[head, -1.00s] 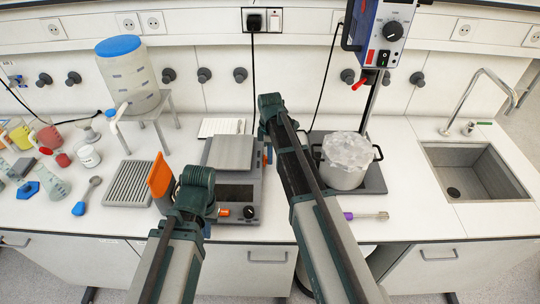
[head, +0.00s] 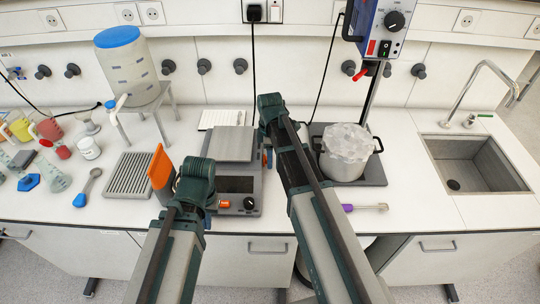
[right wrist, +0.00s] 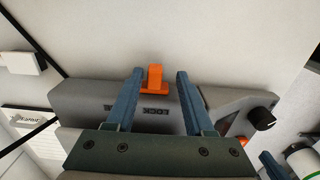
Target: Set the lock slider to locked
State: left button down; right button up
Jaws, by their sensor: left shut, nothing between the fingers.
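The lock slider (right wrist: 155,76) is a small orange tab on the side of a grey benchtop device (right wrist: 90,93) with dark lettering near it. The device (head: 238,185) also shows in the head view, with a square plate on top; there the slider is hidden. My right gripper (right wrist: 160,75) is open, one blue finger on each side of the tab, with visible gaps. In the head view my right gripper (head: 267,158) is at the device's right side, partly hidden by its arm. My left gripper (head: 200,190) is shut near the device's front left corner; its fingers are mostly hidden.
A pot (head: 345,155) stands on a dark base right of my right arm. A grey ribbed rack (head: 128,174) lies left of the device. An upright orange piece (head: 160,168) is beside my left wrist. A white barrel (head: 125,65) stands at the back left, a sink (head: 475,162) at right.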

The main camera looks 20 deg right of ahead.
jog(key=shift+w+r, duration=0.1)
jog(key=shift+r, duration=0.05)
notch_tip(320, 180, up, 14)
jog(key=p, duration=1.3)
jog(key=shift+f+p, duration=0.25)
jog(key=shift+p, duration=0.15)
jog(key=s+a+f+m+b, duration=0.1)
jog(key=s+a+f+b, duration=0.1)
jog(key=s, duration=0.1)
jog(key=s+a+f+m+b, duration=0.2)
jog(key=s+a, duration=0.1)
jog(key=s, duration=0.1)
jog(key=s+a+f+m+b, duration=0.2)
jog(key=s+a, duration=0.1)
jog(key=s, duration=0.1)
jog(key=shift+f+h, duration=0.1)
jog(key=shift+h, duration=0.2)
jog(key=s+a+f+m+b, duration=0.3)
jog(key=s+m, duration=0.3)
jog(key=s, duration=0.3)
jog(key=shift+a+f+h+b, duration=0.3)
jog(key=shift+a+f+b, duration=0.05)
jog(key=shift+a+b, duration=0.15)
